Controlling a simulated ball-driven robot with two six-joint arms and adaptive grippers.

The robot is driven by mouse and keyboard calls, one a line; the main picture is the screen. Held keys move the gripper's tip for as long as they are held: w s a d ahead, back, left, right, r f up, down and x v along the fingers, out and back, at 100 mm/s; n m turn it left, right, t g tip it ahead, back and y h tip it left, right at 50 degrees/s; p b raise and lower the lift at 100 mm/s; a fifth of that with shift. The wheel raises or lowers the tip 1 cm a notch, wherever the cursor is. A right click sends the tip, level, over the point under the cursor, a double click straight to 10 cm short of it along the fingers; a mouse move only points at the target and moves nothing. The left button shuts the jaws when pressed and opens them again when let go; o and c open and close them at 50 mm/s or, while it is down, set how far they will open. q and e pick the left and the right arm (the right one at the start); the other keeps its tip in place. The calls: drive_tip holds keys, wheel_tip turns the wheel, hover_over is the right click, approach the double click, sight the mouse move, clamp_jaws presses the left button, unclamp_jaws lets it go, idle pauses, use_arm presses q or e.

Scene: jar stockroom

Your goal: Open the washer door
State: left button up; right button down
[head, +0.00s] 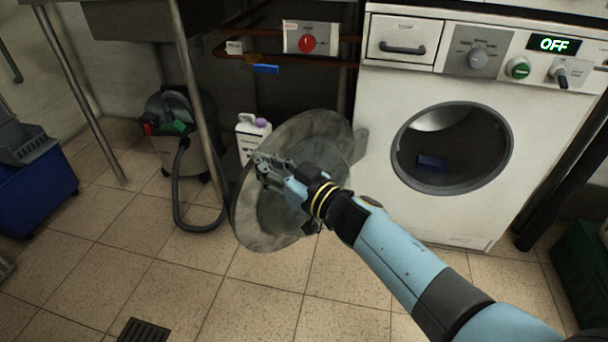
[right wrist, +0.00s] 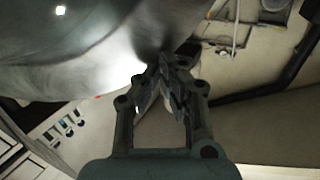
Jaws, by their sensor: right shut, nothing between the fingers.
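The washer (head: 380,130) is white and stands at the right in the head view. Its round door (head: 247,205) is swung wide open to the left, and the drum opening (head: 450,150) is uncovered, with a small blue thing inside. My right gripper (head: 262,165) is shut and empty in front of the door's face, near its outer left part. In the right wrist view the shut fingers (right wrist: 165,75) are close to the curved grey door (right wrist: 90,50); I cannot tell whether they touch it. My left gripper is not in view.
A vacuum cleaner (head: 180,130) with a hose stands further left, beside a metal table leg. A blue bucket (head: 35,175) is at the far left.

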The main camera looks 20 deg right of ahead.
use_arm(q)
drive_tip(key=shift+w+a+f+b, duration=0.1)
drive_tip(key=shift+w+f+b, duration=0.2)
drive_tip(key=shift+b, duration=0.2)
use_arm(e)
drive_tip(key=x, duration=0.6)
drive_tip(key=shift+w, duration=0.5)
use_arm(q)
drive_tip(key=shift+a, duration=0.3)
use_arm(e)
drive_tip(key=shift+d+f, duration=0.1)
